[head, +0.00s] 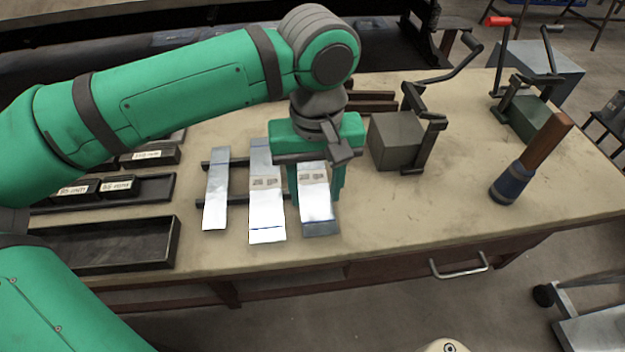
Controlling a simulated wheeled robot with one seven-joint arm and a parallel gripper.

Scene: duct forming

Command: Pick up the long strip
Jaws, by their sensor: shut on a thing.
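Three pale metal strips lie side by side on the bench: a left strip (215,190), a middle strip (267,215) and a right strip (316,203). The left one shows shorter than the middle one. The middle and right strips have small grey marks partway along. My gripper (315,190) points down at the right strip, with one green finger along each long side, and is shut on it. The right strip's far end is hidden behind my gripper. I cannot tell whether it is raised off its support. A greyer part shows at its near end.
Dark bars (209,201) run under the strips. An empty dark tray (100,247) and labelled bins (120,186) lie left. The front right bench top is clear.

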